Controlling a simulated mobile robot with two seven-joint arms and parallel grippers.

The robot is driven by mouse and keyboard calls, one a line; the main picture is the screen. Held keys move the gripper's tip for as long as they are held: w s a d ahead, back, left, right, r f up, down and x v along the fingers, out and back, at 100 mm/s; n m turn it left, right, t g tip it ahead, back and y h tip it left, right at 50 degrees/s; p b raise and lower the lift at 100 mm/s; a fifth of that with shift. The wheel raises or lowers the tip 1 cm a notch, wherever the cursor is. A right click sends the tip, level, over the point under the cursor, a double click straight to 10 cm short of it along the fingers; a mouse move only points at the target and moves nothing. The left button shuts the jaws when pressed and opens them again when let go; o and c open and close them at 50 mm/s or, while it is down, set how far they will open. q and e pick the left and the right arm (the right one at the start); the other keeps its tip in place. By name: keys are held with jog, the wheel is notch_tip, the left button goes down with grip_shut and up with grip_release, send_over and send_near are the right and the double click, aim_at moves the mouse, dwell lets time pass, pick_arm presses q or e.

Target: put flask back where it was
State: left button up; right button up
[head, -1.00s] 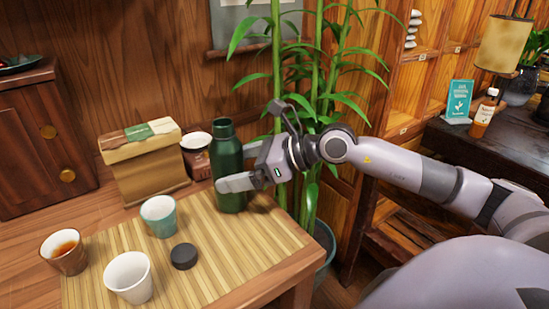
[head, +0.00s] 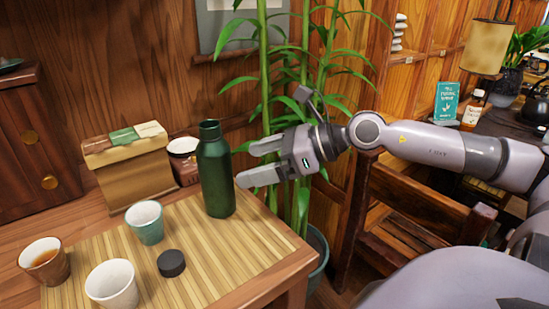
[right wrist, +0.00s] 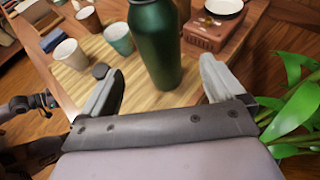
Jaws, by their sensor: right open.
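The dark green flask (head: 216,172) stands upright on the bamboo mat (head: 235,250), near the mat's back right part, with its top uncapped. Its black cap (head: 171,263) lies on the mat to the front left of it. My right gripper (head: 254,164) is open and empty, just to the right of the flask and apart from it. In the right wrist view the flask (right wrist: 155,45) stands beyond the two spread fingers (right wrist: 160,88).
A teal cup (head: 145,222), a white cup (head: 112,285) and a brown cup of tea (head: 45,261) stand left of the flask. A bamboo plant (head: 300,110) rises close behind my right gripper.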

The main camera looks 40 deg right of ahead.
jog(key=shift+p+v, duration=0.65)
jog(key=shift+v, duration=0.9)
